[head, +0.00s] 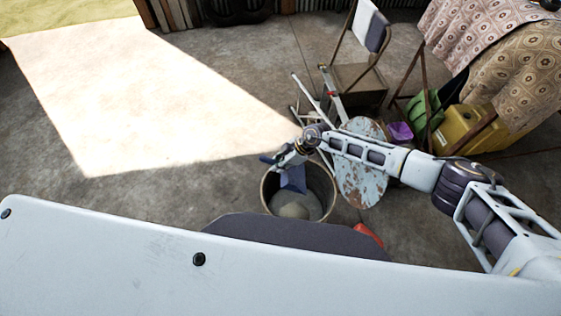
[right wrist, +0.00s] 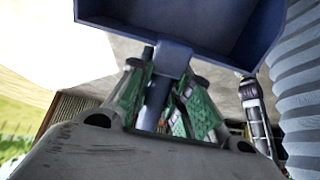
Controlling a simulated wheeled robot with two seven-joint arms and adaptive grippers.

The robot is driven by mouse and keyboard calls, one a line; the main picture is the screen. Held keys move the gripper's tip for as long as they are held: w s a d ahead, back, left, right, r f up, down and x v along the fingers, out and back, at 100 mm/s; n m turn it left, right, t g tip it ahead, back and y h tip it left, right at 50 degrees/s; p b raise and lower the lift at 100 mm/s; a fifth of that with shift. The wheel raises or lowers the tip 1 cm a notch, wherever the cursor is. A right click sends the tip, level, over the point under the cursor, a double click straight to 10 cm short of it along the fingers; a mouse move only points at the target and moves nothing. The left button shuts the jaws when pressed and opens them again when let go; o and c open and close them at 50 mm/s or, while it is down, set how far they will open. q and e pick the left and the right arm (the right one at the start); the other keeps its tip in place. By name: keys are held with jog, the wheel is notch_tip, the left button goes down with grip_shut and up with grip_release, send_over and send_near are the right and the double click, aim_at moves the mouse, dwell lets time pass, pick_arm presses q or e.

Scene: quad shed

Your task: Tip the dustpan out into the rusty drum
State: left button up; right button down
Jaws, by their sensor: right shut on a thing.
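The drum (head: 331,203) stands open on the concrete floor, just beyond my body in the head view. A grey-beige heap (head: 296,206) shows inside it. My right gripper (head: 284,160) is at the drum's far rim, with the blue dustpan (head: 294,180) hanging down into the opening. In the right wrist view the dustpan (right wrist: 185,25) fills the top, its tray showing no visible debris. Its handle (right wrist: 160,92) is between the green-padded fingers of the right gripper (right wrist: 170,100), which is shut on it. My left gripper is in neither view.
A rust-patched pale blue round top (head: 362,190) is right of the drum, under my right arm. A folding chair (head: 365,45), yellow box (head: 468,128), green item (head: 424,118) and cloth-covered table (head: 480,40) stand beyond. The floor to the left is clear.

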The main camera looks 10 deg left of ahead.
jog(key=shift+a+h+p, duration=0.6)
jog(key=shift+a+p, duration=0.05)
jog(key=shift+p, duration=0.5)
jog(key=a+f+h, duration=0.1)
jog(key=h, duration=0.1)
jog(key=a+f+h+b, duration=0.1)
jog(key=a+f+t+h+b, duration=0.1)
jog(key=h, duration=0.1)
jog(key=shift+s+a+f+h, duration=0.15)
jog(key=shift+s+a+h, duration=0.15)
jog(key=shift+s, duration=0.05)
dwell(0.9)
